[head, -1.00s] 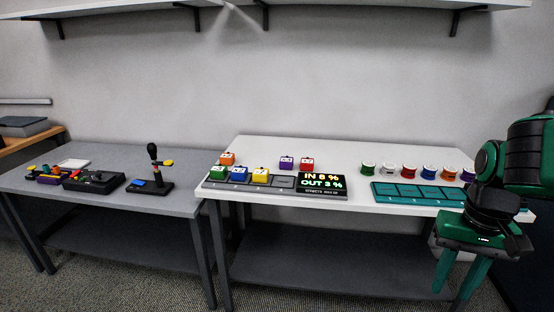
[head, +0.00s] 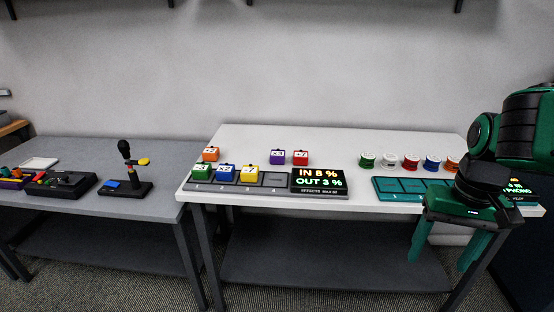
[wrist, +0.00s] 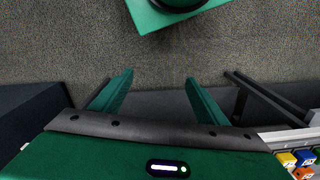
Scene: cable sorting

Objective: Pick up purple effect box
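The purple effect box (head: 277,157) sits on the white table (head: 330,140) in the head view, toward the back and left of the middle. A red box (head: 300,158) stands just to its right, with a small gap. My gripper (head: 443,258) is at the right side of the head view, in front of the table's front edge and far from the purple box. Its two green fingers point down and are apart. In the wrist view the fingers (wrist: 158,95) are spread with nothing between them but floor and table shelf behind. The purple box does not clearly show there.
An effects board (head: 240,183) holds green, blue and yellow boxes, with a bare slot right of the yellow one. An orange box (head: 210,154) stands behind it. A display (head: 319,180) reads "IN 8 %, OUT 3 %". Several spools and a teal tray (head: 387,188) lie to the right.

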